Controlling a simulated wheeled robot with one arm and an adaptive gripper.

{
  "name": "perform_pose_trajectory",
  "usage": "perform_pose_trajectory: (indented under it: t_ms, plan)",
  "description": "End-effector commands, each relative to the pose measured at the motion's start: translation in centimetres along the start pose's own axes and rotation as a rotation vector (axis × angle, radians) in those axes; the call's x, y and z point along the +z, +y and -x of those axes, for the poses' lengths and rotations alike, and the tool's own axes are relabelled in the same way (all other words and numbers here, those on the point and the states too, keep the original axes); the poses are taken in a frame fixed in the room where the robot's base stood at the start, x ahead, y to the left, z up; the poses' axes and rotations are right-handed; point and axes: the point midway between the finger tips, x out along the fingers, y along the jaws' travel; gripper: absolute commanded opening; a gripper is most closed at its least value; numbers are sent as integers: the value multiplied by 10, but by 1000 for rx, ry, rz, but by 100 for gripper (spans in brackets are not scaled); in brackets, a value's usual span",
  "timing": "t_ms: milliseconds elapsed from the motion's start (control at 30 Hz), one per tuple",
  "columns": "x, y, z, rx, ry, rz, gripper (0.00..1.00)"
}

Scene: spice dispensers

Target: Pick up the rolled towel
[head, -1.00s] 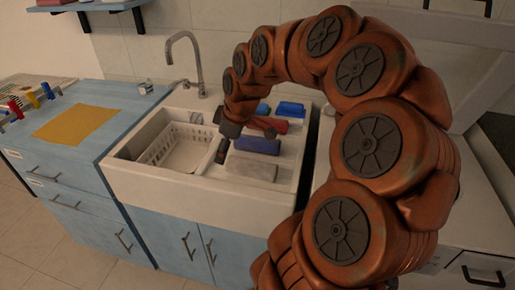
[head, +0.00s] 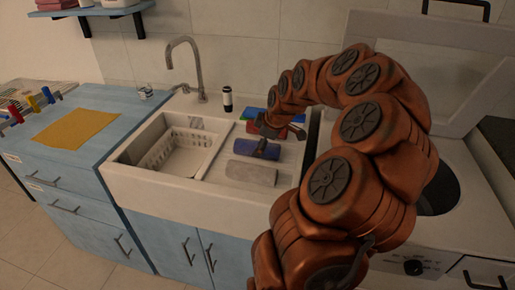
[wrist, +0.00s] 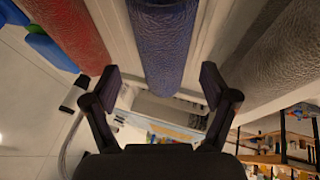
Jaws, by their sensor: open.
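Several rolled towels lie on the drainboard of the white sink (head: 130,182). A dark blue roll (head: 251,150) has a grey roll (head: 250,173) in front of it. A red roll (head: 293,134) lies behind it, partly hidden by my arm, with brighter blue ones farther back. My gripper (head: 266,143) is open and empty over the dark blue roll. In the wrist view the fingers (wrist: 160,82) stand apart on either side of the dark blue roll's end (wrist: 163,45). The red roll (wrist: 75,30) and grey roll (wrist: 280,55) flank it. I cannot tell whether the fingers touch it.
A white basket (head: 181,150) sits in the basin left of the drainboard. A tap (head: 197,70) and a black-and-white bottle (head: 227,99) stand at the back. A yellow cloth (head: 78,124) lies on the left counter. A stove (head: 440,190) is at the right.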

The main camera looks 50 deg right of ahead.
Motion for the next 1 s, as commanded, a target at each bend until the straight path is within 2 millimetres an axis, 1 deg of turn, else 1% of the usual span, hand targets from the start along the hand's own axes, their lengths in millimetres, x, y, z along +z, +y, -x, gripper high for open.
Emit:
perform_pose_trajectory:
  t_ms: [133, 300, 400, 600, 1000]
  plan:
    - [0, -4, -16, -2, -1, -1, 85]
    - [0, -5, -34, -3, -1, -2, 85]
    - [0, -4, -38, -1, 0, -2, 85]
    - [0, -4, -38, 0, 1, -1, 84]
    - [0, -4, -38, 0, 0, -1, 42]
